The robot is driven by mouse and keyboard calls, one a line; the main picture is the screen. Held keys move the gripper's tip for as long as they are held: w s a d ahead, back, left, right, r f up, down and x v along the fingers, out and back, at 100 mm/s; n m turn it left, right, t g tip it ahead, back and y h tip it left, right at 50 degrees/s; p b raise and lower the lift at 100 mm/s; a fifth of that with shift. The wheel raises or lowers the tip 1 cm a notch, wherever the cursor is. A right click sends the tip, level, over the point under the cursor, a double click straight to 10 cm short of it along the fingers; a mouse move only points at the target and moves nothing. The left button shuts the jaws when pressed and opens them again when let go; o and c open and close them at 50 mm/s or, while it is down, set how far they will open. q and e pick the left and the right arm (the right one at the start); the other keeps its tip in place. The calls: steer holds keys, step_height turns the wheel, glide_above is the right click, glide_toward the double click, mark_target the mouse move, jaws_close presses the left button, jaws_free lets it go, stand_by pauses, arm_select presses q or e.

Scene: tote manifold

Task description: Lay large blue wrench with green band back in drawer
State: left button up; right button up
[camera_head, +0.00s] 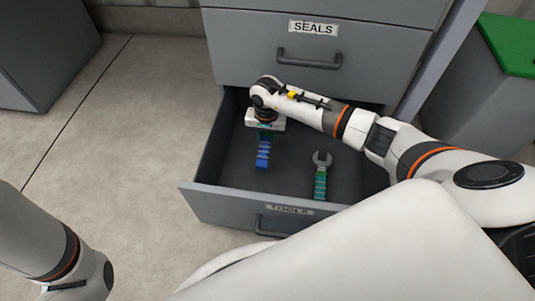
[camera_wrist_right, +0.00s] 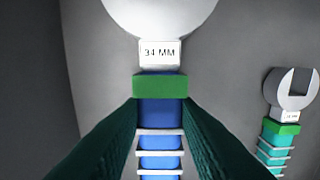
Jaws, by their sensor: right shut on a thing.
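The large blue wrench with the green band shows its blue handle in the head view (camera_head: 263,155), inside the open drawer (camera_head: 222,204). In the right wrist view the wrench (camera_wrist_right: 160,112) has a silver head, a "34 MM" label and a green band below it. My right gripper (camera_head: 266,132) points down over the left part of the drawer. Its dark fingers are shut on the blue handle just below the green band. The gripper hides the wrench head in the head view. I cannot tell whether the wrench touches the drawer floor. My left gripper is out of view.
A teal wrench with a green band (camera_head: 320,184) lies to the right in the same drawer, and also shows in the right wrist view (camera_wrist_right: 277,145). The drawer front reads "TOOLS". A shut "SEALS" drawer (camera_head: 350,68) is above. A green-lidded bin (camera_head: 510,45) stands right.

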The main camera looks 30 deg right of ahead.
steer(key=shift+s+d+f+b, duration=0.1)
steer(key=shift+f+b, duration=0.05)
steer(key=shift+f, duration=0.4)
steer(key=shift+s+f+b, duration=0.1)
steer(key=shift+f+b, duration=0.05)
steer(key=shift+f, duration=0.4)
step_height(320, 180, down, 4)
steer(key=b, duration=0.3)
steer(key=shift+f, duration=0.15)
steer(key=o, duration=1.1)
